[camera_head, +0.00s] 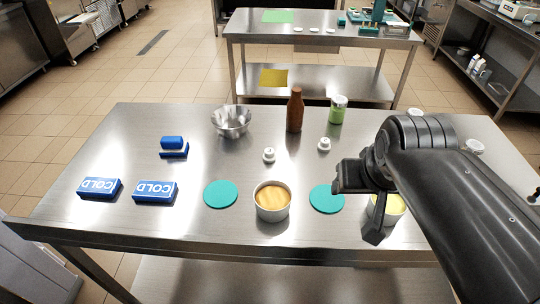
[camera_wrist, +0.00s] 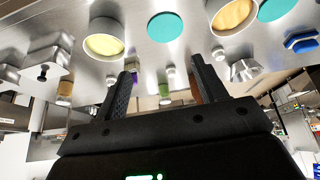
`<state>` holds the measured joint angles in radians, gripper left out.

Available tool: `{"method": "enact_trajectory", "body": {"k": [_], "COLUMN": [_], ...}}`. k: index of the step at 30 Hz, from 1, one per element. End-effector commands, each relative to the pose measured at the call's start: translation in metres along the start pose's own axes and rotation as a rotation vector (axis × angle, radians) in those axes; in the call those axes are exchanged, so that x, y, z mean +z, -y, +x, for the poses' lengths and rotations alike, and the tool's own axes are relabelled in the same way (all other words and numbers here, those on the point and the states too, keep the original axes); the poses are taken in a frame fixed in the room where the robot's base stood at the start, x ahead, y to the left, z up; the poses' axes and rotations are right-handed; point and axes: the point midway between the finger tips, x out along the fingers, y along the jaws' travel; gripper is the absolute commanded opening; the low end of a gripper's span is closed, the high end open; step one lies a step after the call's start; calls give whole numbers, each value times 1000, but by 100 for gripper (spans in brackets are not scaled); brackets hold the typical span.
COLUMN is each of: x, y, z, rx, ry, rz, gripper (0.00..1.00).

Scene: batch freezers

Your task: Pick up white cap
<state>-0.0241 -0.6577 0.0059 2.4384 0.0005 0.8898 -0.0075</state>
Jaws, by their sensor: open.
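A small white cap (camera_head: 323,145) stands on the steel table, in front of the green jar. A second white cap (camera_head: 269,155) stands to its left, behind the orange-filled tub. In the wrist view, one white cap (camera_wrist: 170,70) appears in the gap between my fingers but beyond them, and another white cap (camera_wrist: 218,53) shows right of the right finger. My gripper (camera_head: 357,208) is open and empty, above the table's front right part, near a teal disc and a yellow-filled tub. It also shows in the wrist view (camera_wrist: 160,72).
An orange-filled tub (camera_head: 272,204), teal discs (camera_head: 221,194), a brown bottle (camera_head: 295,111), a green jar (camera_head: 338,110) and a metal bowl (camera_head: 231,121) stand around the caps. Blue cold packs (camera_head: 155,191) lie left. Bare table lies between the bowl and discs.

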Motion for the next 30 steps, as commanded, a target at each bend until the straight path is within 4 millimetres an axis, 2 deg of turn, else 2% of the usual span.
{"method": "enact_trajectory", "body": {"k": [3,8,14,18,24,30], "x": [-32,-73,-120,-148,-180,-196], "y": [11,30,58,83,121,151], "z": [12,32,68,100,150,190], "rx": [-14,-33,-59,-78,-108,-129], "ry": [29,61,99,128,166,191], "rz": [-41,-95,-164,-210,-274,-318], "gripper": [65,65,65,65,65,65]}}
